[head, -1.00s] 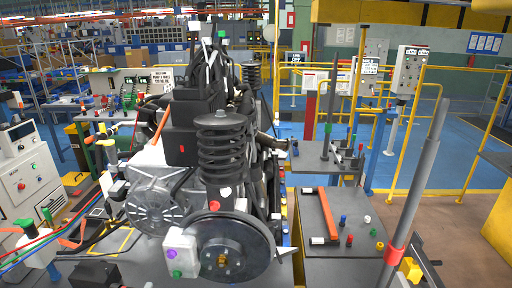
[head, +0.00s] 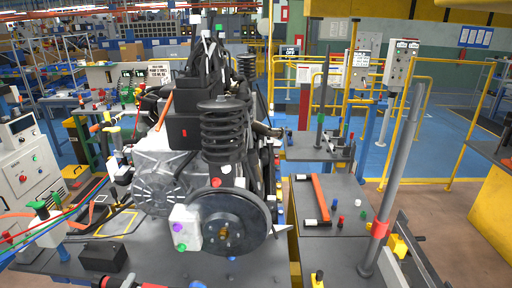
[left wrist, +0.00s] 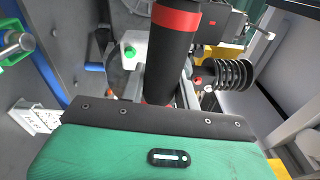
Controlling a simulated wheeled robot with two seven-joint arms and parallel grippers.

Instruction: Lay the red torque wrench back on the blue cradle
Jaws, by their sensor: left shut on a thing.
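The red torque wrench (left wrist: 172,60) shows in the left wrist view as a thick black shaft with red bands. It runs up the picture from the jaws of my left gripper (left wrist: 158,98), which is shut on it. The gripper's green body and dark front bar fill the bottom of that view; its fingertips are hidden. At the bottom edge of the head view, a cut-off red, black and white bar (head: 148,285) shows; I cannot tell whether it is the wrench's end. I cannot pick out the blue cradle with certainty. My right gripper is not in view.
An engine assembly with a brake disc (head: 232,230) and coil spring (head: 224,135) stands mid-bench. A grey post (head: 397,170) with a red band rises at the right. An orange bar (head: 320,198) and several small coloured pegs lie on the grey side table (head: 345,250).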

